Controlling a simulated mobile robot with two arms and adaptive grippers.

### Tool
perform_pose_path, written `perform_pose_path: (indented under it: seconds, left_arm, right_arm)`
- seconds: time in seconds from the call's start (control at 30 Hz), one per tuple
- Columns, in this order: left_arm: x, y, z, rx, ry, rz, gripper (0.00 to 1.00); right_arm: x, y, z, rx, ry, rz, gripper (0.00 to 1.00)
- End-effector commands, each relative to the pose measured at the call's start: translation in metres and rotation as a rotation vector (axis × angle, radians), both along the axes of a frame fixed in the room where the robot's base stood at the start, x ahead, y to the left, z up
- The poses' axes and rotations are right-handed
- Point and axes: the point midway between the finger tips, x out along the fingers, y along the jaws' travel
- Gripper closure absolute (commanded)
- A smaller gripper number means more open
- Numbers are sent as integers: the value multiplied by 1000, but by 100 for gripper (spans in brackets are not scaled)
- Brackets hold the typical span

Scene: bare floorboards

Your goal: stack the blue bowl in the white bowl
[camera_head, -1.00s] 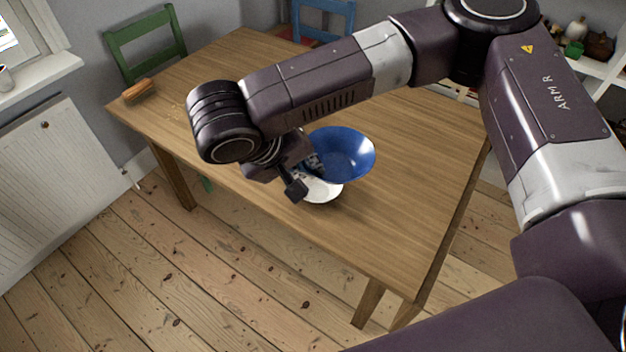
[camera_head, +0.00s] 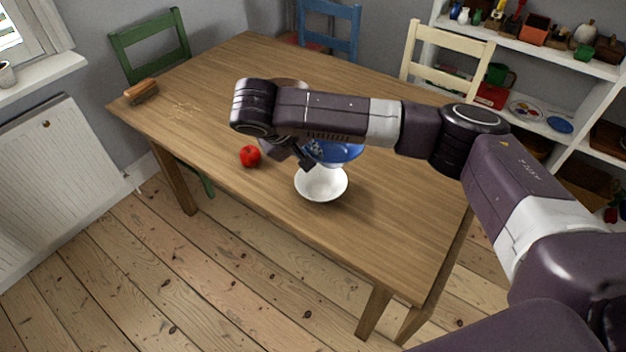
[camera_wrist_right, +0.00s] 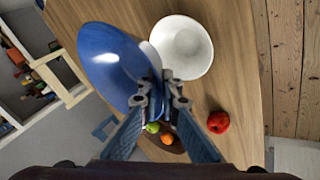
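The white bowl (camera_head: 321,184) stands upright and empty near the front edge of the table. It also shows in the right wrist view (camera_wrist_right: 184,48). The blue bowl (camera_head: 338,154) is just behind it in the head view, partly hidden by my right arm. In the right wrist view the blue bowl (camera_wrist_right: 108,62) looks large and close, tilted, and overlaps the white bowl's edge. My right gripper (camera_head: 308,163) has its fingertips (camera_wrist_right: 162,92) closed on the blue bowl's rim and holds it above the table. My left gripper is in neither view.
A red apple (camera_head: 250,156) lies left of the white bowl on the wooden table (camera_head: 400,220). A fruit bowl is mostly hidden behind my arm; its orange (camera_wrist_right: 167,139) shows. A brush (camera_head: 141,91) lies at the far left. Chairs and a shelf stand beyond.

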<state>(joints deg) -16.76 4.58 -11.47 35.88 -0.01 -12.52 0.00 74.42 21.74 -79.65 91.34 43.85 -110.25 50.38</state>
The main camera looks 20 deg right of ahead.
Motion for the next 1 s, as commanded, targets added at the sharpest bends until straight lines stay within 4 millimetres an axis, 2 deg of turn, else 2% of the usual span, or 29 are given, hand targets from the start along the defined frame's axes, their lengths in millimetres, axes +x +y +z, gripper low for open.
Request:
perform_pose_path:
  seconds: [0.13,0.37,0.63,1.0]
  left_arm:
    - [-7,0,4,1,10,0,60]
    - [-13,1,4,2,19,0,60]
    - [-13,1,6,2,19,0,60]
    - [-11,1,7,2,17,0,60]
  right_arm:
    - [0,-1,-28,-2,-1,-2,100]
    - [1,0,-46,0,-3,-1,100]
    - [0,0,-82,-1,-3,0,100]
    - [0,0,-88,1,-3,-1,100]
